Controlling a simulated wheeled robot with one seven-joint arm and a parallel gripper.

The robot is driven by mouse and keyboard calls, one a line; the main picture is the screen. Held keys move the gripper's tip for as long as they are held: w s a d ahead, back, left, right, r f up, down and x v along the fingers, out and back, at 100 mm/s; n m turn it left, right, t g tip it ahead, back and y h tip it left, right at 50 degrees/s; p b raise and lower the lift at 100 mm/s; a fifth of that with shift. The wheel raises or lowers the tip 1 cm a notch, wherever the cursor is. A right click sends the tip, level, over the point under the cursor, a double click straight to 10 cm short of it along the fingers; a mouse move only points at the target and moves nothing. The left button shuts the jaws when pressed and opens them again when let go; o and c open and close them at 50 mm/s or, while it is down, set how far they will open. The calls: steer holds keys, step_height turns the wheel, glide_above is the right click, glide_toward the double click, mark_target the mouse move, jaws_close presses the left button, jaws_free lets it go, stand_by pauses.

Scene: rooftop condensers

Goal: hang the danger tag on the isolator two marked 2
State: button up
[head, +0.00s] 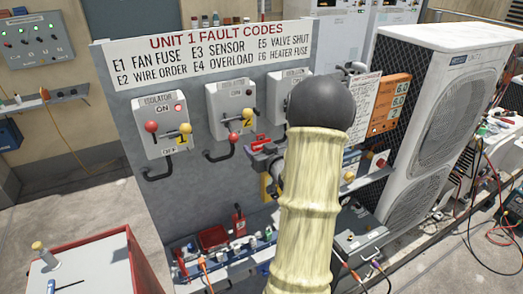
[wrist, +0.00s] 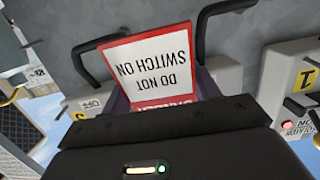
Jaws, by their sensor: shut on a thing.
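The danger tag (wrist: 160,72), white with a red border and reading "DO NOT SWITCH ON", is upside down in the wrist view. My gripper is shut on it. The tag covers part of a grey box behind it. I cannot tell whether the tag touches anything.
A third isolator (head: 283,92) is partly behind my arm. A cluttered shelf (head: 190,276) runs below the panel. A condenser (head: 440,100) stands at right.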

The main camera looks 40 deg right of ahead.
steer(key=shift+p+x, duration=0.5)
steer(key=shift+x, duration=1.15)
steer(key=shift+w+f+b, duration=0.1)
steer(key=shift+w+b, duration=0.55)
steer(key=shift+w, duration=0.05)
steer(key=shift+d, duration=0.1)
steer(key=o, duration=1.1)
steer(key=shift+s, duration=0.1)
steer(key=b+v, duration=0.5)
steer(key=v, duration=1.2)
steer(key=shift+s+b, duration=0.2)
steer(key=shift+b, duration=0.1)
